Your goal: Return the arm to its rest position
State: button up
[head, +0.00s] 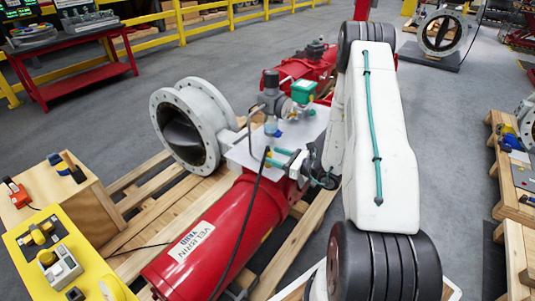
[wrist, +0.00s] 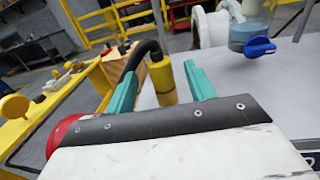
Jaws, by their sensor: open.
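My white arm (head: 378,140), with black joint rings and a teal strip, reaches over the red valve actuator from the right in the head view. My gripper (head: 278,157) has teal fingers and is beside the actuator's grey plate. In the wrist view my gripper (wrist: 163,60) is open, its two teal fingers wide apart. A yellow connector (wrist: 163,82) with a black cable shows between the fingers, with a gap on each side. The red actuator cylinder (head: 210,240) lies on a wooden pallet, joined to a grey flanged valve (head: 185,130).
A yellow control panel (head: 60,260) and wooden box (head: 75,200) are at left. Grey floor (head: 440,140) is clear right of my arm.

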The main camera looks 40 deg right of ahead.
jog(key=shift+v, duration=1.1)
